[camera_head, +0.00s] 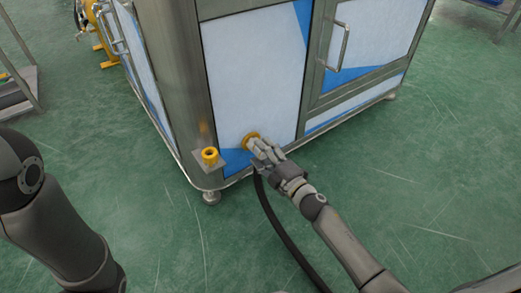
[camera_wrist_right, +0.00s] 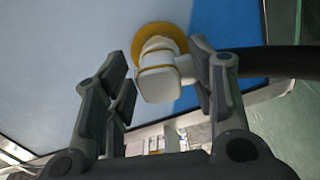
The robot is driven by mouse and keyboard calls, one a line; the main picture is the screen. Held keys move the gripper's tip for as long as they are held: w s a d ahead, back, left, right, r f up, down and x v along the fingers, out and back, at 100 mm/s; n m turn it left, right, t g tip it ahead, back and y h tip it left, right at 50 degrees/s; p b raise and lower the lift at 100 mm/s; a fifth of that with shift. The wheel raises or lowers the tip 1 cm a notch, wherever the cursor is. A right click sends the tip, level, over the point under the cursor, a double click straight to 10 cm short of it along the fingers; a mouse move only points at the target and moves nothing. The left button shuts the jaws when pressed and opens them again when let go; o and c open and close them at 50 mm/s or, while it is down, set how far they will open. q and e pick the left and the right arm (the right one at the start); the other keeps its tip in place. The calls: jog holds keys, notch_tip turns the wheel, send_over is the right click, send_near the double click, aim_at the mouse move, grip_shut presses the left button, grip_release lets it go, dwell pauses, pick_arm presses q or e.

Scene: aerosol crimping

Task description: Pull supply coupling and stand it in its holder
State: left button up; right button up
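The supply coupling (camera_wrist_right: 158,82), a white body with a yellow band, sits at a yellow ring port (camera_wrist_right: 163,36) low on the cabinet's panel. The port also shows in the head view (camera_head: 250,138). My right gripper (camera_wrist_right: 158,66) is open, with one finger on each side of the coupling. A gap shows between the left-hand finger and the coupling; whether the other finger touches it I cannot tell. In the head view my right gripper (camera_head: 263,150) largely hides the coupling. The holder (camera_head: 209,155), a yellow cup on a metal bracket, stands left of the port. My left gripper is out of view.
A dark hose (camera_head: 275,225) hangs from the coupling and runs along the floor beneath my right arm. The steel cabinet (camera_head: 255,70) has door handles and stands on feet. The green floor (camera_head: 430,170) around it is mostly clear.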

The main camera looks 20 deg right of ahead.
aim_at(265, 156)
grip_shut()
jog(key=shift+s, duration=0.1)
jog(key=shift+p+v, duration=0.4)
jog(key=shift+v, duration=2.5)
